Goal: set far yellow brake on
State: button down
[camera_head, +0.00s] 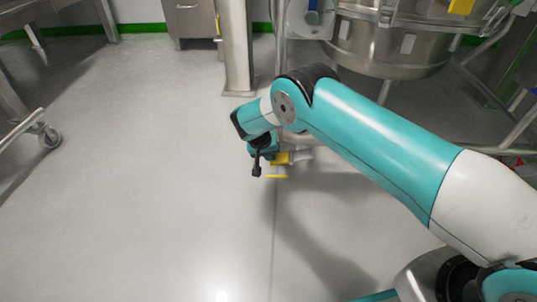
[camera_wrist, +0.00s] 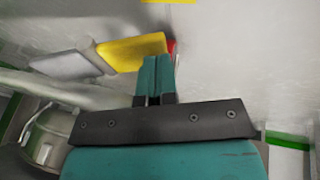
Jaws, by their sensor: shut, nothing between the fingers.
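A yellow brake pedal (camera_wrist: 130,53) shows in the wrist view, with a grey part to its left and a small red part (camera_wrist: 171,46) at its right end. My gripper (camera_wrist: 157,62) has its teal fingers shut together and empty, close to the pedal's right end; I cannot tell whether they touch. A second yellow piece (camera_wrist: 152,28) is cut by the top edge. In the head view, yellow parts (camera_head: 282,158) show by my wrist, and a yellow bar (camera_head: 277,176) is just below. My arm partly hides this spot, and the fingertips are not clear there.
A steel vessel (camera_head: 385,50) on a tubular frame stands at the back right. A steel post (camera_head: 236,50) stands behind my wrist. A caster (camera_head: 50,136) of another frame is at the left. The grey floor (camera_head: 140,200) between is clear.

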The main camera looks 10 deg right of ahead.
jog(key=w+a+p+v, duration=0.2)
jog(key=p+v, duration=0.6)
jog(key=v, duration=0.6)
jog(key=s+d+r+n+y+p, duration=0.1)
jog(key=s+r+n+y+p, duration=0.15)
jog(key=r, duration=1.45)
jog(key=s+d+r+n+g+y+p, duration=0.1)
jog(key=s+r+p, duration=0.1)
jog(key=s+r, duration=0.4)
jog(key=s+d+r+n+y+p, duration=0.15)
jog(key=s+r, duration=0.25)
jog(key=r, duration=0.4)
jog(key=s+d+r+n+y+p, duration=0.1)
jog(key=s+r+n+p, duration=0.1)
jog(key=s+r, duration=0.5)
jog(key=s+d+r+n+g+y+p, duration=0.1)
jog(key=s+d+r+p, duration=0.15)
jog(key=s, duration=0.85)
jog(key=s+d+r+n+y+p, duration=0.1)
jog(key=s+r+n+p, duration=0.1)
jog(key=s+r, duration=0.5)
notch_tip(320, 180, up, 34)
jog(key=s+p, duration=0.1)
jog(key=p, duration=3.5)
jog(key=shift+a+r, duration=0.2)
jog(key=shift+s, duration=0.1)
